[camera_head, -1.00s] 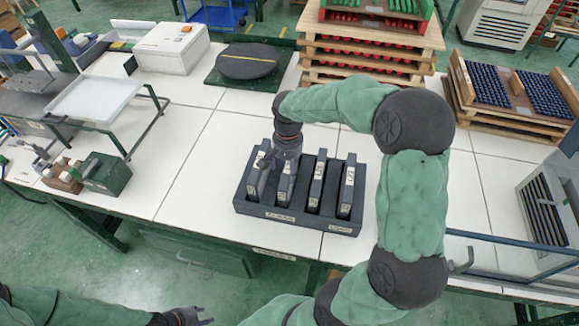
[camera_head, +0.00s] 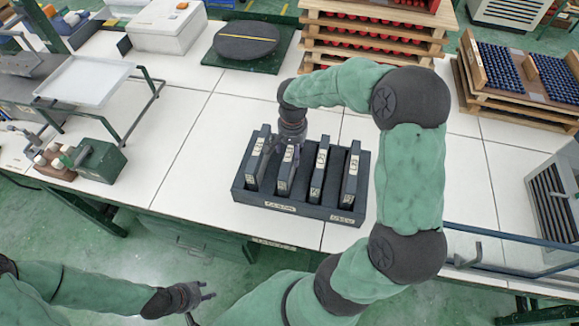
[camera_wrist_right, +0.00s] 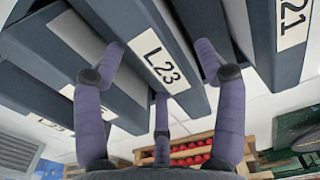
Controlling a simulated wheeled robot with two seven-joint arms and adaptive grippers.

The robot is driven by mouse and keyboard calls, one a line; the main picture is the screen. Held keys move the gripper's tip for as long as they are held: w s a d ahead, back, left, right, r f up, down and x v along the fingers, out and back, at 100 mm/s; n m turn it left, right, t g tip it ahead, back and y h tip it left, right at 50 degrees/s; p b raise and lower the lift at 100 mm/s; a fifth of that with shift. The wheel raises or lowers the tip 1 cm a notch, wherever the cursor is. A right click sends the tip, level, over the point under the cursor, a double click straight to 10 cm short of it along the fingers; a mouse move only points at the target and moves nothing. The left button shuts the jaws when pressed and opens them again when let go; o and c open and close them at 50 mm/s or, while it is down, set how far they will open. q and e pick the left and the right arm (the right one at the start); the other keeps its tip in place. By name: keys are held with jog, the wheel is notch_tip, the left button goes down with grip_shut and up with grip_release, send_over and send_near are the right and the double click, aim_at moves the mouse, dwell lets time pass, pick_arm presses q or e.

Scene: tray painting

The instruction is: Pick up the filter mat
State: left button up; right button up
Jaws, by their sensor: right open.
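A dark rack (camera_head: 300,209) on the white table holds several upright dark slabs with white labels, which look like the filter mats. My right gripper (camera_head: 288,158) is over the second slab from the left (camera_head: 284,182). In the right wrist view the open fingers of the right gripper (camera_wrist_right: 160,85) are spread around the slab labelled L23 (camera_wrist_right: 150,45), with fingers on both sides of it. Whether they touch it cannot be told. The slab labelled L21 (camera_wrist_right: 290,50) is beside it. My left gripper (camera_head: 206,292) is open and empty, low in front of the table.
A black disc on a green plate (camera_head: 246,42) and a white box (camera_head: 166,33) stand behind the rack. Stacked pallets with red parts (camera_head: 370,40) are at the back. A tray stand (camera_head: 85,80) and a green block (camera_head: 103,162) are at left. Table left of the rack is clear.

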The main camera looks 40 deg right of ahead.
jog(key=f, duration=0.2)
jog(key=f+b, duration=0.1)
jog(key=f, duration=0.1)
jog(key=shift+s+a+f, duration=0.15)
jog(key=shift+a+f, duration=0.05)
jog(key=shift+f, duration=0.05)
jog(key=c, duration=1.1)
jog(key=shift+o, duration=0.2)
jog(key=shift+r, duration=0.15)
